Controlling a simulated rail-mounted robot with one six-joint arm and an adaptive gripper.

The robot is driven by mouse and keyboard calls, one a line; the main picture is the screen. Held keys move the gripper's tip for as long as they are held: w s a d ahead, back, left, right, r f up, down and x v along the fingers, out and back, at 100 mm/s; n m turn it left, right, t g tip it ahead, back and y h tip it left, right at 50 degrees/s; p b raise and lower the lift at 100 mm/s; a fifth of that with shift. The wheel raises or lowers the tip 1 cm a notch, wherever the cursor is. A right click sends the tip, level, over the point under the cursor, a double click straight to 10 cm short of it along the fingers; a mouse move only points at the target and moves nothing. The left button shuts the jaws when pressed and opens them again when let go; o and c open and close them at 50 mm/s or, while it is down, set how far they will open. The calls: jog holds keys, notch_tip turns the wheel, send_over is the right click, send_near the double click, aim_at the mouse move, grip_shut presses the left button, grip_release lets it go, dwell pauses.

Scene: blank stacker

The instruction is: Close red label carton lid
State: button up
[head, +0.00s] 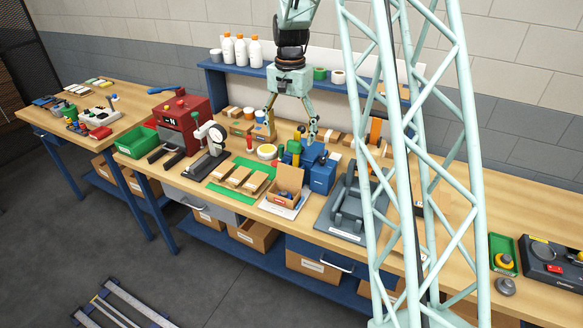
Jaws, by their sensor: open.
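A small brown carton with a red label (278,199) stands on the workbench near its front edge, on a white sheet. Its lid (290,178) stands raised at the back of the carton, so the carton is open. My gripper (291,132) is open, pointing down, above and behind the carton, apart from the lid. Nothing shows between its fingers. What lies inside the carton is too small to tell clearly.
Blue blocks (322,174) stand close right of the carton. A green mat (222,190) with wooden blanks lies to the left, beside a dial gauge stand (208,145). A grey fixture (350,205) stands further right. A blue shelf (225,68) with white bottles runs behind.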

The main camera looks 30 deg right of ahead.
aim_at(289, 175)
jog(key=shift+w+d+f, duration=0.1)
jog(key=shift+d+f, duration=0.05)
jog(key=shift+f, duration=0.15)
jog(key=shift+f, duration=6.85)
jog(key=c, duration=1.2)
jog(key=shift+o, duration=0.2)
